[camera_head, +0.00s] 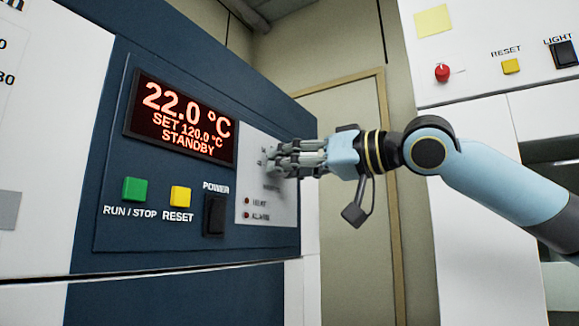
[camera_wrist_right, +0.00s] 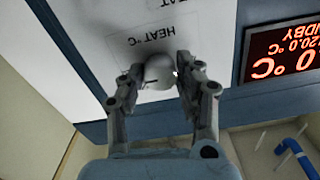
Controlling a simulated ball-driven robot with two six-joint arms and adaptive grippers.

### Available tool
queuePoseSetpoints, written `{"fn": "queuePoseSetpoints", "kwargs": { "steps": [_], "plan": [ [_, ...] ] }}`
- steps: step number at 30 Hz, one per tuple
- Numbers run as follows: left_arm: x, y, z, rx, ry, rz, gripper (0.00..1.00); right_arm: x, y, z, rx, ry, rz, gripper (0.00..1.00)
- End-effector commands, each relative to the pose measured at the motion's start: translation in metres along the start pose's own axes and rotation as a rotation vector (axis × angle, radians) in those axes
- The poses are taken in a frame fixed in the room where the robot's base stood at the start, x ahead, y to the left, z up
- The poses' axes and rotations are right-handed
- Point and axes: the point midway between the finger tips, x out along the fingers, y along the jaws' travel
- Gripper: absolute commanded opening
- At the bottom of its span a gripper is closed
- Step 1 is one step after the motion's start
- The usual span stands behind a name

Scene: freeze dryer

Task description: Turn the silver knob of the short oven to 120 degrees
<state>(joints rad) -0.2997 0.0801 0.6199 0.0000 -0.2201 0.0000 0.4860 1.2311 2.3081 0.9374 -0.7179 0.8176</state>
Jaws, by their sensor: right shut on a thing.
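The silver knob (camera_wrist_right: 158,72) sits on a white panel labelled HEAT °C in the right wrist view. My right gripper (camera_wrist_right: 155,80) has its two fingers on either side of the knob and is shut on it. In the head view my right gripper (camera_head: 278,160) reaches in from the right to the white panel (camera_head: 268,195), and its fingers hide the knob. The oven's display (camera_head: 180,122) reads 22.0 °C, SET 120.0 °C, STANDBY. My left gripper is not in view.
Left of the gripper on the blue front are a green RUN/STOP button (camera_head: 134,189), a yellow RESET button (camera_head: 180,196) and a black POWER switch (camera_head: 214,215). Another white unit with a red knob (camera_head: 442,72) stands at the right. A door (camera_head: 345,120) is behind.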

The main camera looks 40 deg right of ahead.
Motion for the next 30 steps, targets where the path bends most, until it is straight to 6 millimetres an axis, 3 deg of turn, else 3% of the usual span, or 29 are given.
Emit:
{"fn": "queuePoseSetpoints", "kwargs": {
  "steps": [2, 3, 8, 20, 30],
  "plan": [
    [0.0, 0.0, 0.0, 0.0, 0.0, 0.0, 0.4, 0.0, 0.0, 0.002, 0.003, -0.006, 0.0, 0.02],
    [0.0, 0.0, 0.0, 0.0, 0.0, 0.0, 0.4, 0.0, 0.0, 0.002, 0.003, -0.006, 0.0, 0.37],
    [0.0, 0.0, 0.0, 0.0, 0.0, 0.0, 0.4, 0.0, 0.0, 0.002, 0.001, -0.004, 0.0, 0.57],
    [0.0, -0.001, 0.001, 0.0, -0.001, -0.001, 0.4, 0.0, -0.001, -0.008, 0.003, 0.005, 0.001, 0.57],
    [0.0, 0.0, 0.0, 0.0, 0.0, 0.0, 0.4, 0.0, -0.014, -0.059, 0.003, 0.007, -0.005, 0.57]
  ]
}}
